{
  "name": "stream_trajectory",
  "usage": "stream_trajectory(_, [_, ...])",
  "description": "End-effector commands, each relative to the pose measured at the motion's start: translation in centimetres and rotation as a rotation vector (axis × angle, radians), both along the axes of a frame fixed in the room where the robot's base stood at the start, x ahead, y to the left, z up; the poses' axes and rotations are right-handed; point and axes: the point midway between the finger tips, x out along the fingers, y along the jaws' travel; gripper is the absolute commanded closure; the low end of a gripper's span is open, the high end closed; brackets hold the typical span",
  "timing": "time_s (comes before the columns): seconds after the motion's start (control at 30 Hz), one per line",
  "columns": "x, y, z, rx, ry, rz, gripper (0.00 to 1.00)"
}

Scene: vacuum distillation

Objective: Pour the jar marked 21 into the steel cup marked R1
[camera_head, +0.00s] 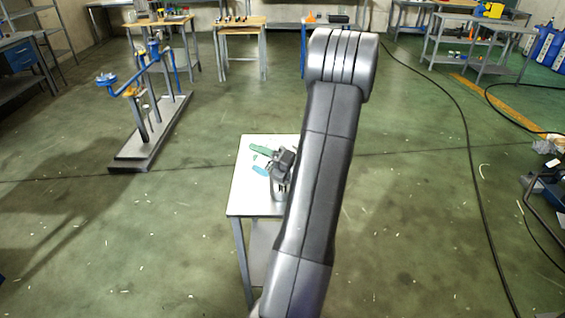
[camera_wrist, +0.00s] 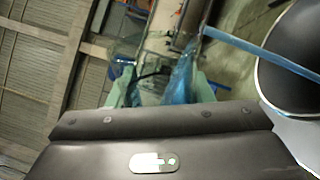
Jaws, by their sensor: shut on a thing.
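My gripper (camera_head: 282,162) is over the small white table in the head view, partly hidden by my own arm. In the wrist view, my gripper (camera_wrist: 160,88) shows two pale green fingers shut on a clear glass vessel (camera_wrist: 130,48), which looks like the jar. The wrist view is strongly tilted. Something blue (camera_wrist: 178,78) shows in or behind the glass; I cannot tell which. I cannot read the mark 21. A large dark rounded shape with a pale edge (camera_wrist: 290,60) is at the right; I cannot tell whether it is the steel cup. No R1 mark is readable.
The small white table (camera_head: 243,197) carries a green item (camera_head: 262,149) and a light blue item (camera_head: 260,170). A stand with blue clamps (camera_head: 150,130) is on the floor at left. Benches line the back. A black cable (camera_head: 465,130) crosses the floor at right.

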Motion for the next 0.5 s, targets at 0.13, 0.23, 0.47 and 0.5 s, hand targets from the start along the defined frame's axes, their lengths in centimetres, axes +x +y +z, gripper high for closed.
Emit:
stream_trajectory(0.13, [0.01,-0.01,0.12,0.005,0.009,-0.001,0.81])
stream_trajectory(0.23, [0.02,-0.01,0.15,0.009,0.015,-0.001,0.81])
stream_trajectory(0.47, [0.03,-0.02,0.25,0.017,0.030,-0.001,0.81])
stream_trajectory(0.5, [0.04,-0.02,0.27,0.019,0.032,0.000,0.81])
